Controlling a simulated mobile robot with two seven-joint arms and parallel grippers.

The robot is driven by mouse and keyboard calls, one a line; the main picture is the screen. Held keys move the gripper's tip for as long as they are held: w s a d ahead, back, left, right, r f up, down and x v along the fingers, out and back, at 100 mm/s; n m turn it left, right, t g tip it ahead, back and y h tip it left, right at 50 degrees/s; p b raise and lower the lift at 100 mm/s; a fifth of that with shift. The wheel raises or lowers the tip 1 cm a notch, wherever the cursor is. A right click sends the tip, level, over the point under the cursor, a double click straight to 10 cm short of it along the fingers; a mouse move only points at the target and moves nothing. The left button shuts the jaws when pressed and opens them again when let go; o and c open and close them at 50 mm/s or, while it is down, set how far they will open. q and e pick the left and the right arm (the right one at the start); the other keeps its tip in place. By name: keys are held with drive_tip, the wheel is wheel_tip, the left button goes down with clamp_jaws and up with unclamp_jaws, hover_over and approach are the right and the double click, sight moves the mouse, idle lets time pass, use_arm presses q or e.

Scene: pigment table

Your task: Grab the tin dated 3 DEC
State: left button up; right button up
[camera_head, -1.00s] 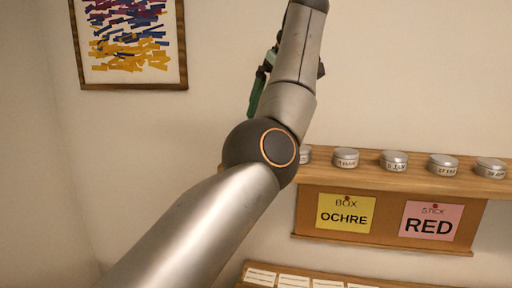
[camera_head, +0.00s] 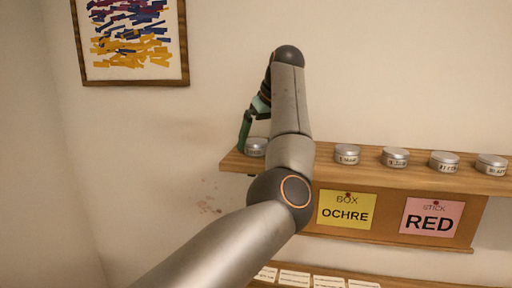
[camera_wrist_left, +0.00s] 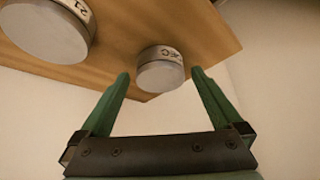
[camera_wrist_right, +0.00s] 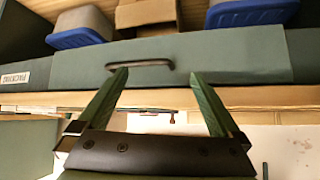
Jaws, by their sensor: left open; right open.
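A round silver tin (camera_head: 256,146) stands at the left end of the wooden shelf (camera_head: 420,178), partly hidden by my left gripper (camera_head: 250,128). In the left wrist view this tin (camera_wrist_left: 160,76) sits beyond the open green fingers (camera_wrist_left: 161,73), roughly centred between their tips. Its label shows only letters like "EC"; the day is not readable. A second tin (camera_wrist_left: 45,30) in that view has "21" on its label. My right gripper (camera_wrist_right: 156,72) is open and empty in the right wrist view, in front of a grey-green drawer front with a dark handle (camera_wrist_right: 140,65).
Several more tins (camera_head: 396,157) stand spaced along the shelf to the right. Yellow OCHRE (camera_head: 345,211) and pink RED (camera_head: 431,222) notes are on the board below. Blue bins (camera_wrist_right: 75,38) lie beyond the drawer.

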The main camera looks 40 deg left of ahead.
use_arm(q)
drive_tip(key=shift+a+f, duration=0.1)
drive_tip(key=shift+f, duration=0.1)
drive_tip(key=shift+c, duration=0.4)
drive_tip(key=c, duration=1.3)
drive_tip(key=shift+r, duration=0.1)
